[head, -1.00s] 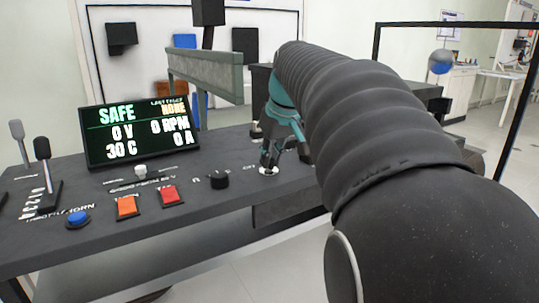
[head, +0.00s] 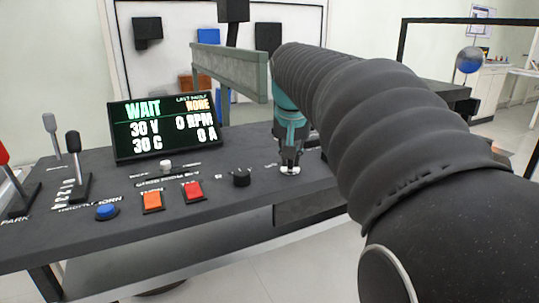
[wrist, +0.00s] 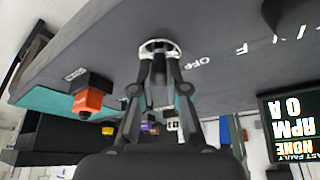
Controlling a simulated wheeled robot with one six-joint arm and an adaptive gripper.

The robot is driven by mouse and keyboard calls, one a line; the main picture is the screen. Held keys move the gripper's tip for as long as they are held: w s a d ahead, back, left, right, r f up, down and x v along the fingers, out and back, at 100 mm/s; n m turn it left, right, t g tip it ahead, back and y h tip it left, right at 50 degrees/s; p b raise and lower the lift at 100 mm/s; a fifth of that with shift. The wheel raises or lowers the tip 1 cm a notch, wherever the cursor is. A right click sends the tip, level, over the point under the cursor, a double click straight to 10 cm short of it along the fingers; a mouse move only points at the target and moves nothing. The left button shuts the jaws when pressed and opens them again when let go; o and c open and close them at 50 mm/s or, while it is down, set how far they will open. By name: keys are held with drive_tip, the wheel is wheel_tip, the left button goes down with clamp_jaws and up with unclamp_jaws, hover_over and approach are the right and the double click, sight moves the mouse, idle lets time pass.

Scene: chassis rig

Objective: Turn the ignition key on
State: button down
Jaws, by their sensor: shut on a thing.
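The ignition switch shows as a silver ring (head: 289,171) on the dark console top, right of the black knob. It also shows in the wrist view (wrist: 160,46), with the letters "OFF" beside it. My gripper (head: 290,160) points down at the ring and is shut on the ignition key. The key itself is hidden between the fingertips. In the wrist view my gripper (wrist: 160,68) has its fingertips right at the ring. The display screen (head: 162,125) reads WAIT, 30 V, 0 RPM, 30 C and 0 A.
A black knob (head: 241,178), a red button (head: 193,191), an orange button (head: 152,201) and a blue button (head: 107,211) stand left of my gripper. Levers, including a black-knobbed one (head: 74,165), stand at the far left. A grey beam (head: 228,72) rises behind the console.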

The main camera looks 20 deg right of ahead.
idle(0.3)
drive_tip(key=c, duration=1.2)
unclamp_jaws()
drive_tip(key=v, duration=1.2)
drive_tip(key=s+a+f+n, duration=0.2)
drive_tip(key=s+a+f, duration=0.2)
drive_tip(key=f, duration=0.5)
drive_tip(key=s+a+f+n+t+y, duration=0.1)
drive_tip(key=s+a+f+n, duration=0.1)
drive_tip(key=s+a+f, duration=0.2)
drive_tip(key=s+a+f+n+y, duration=0.1)
drive_tip(key=s+a+f, duration=0.3)
drive_tip(key=s+f, duration=0.4)
wheel_tip(320, 180, down, 6)
drive_tip(key=shift+s+r+n+t, duration=0.15)
drive_tip(key=shift+n+t, duration=0.15)
drive_tip(key=shift+n, duration=0.1)
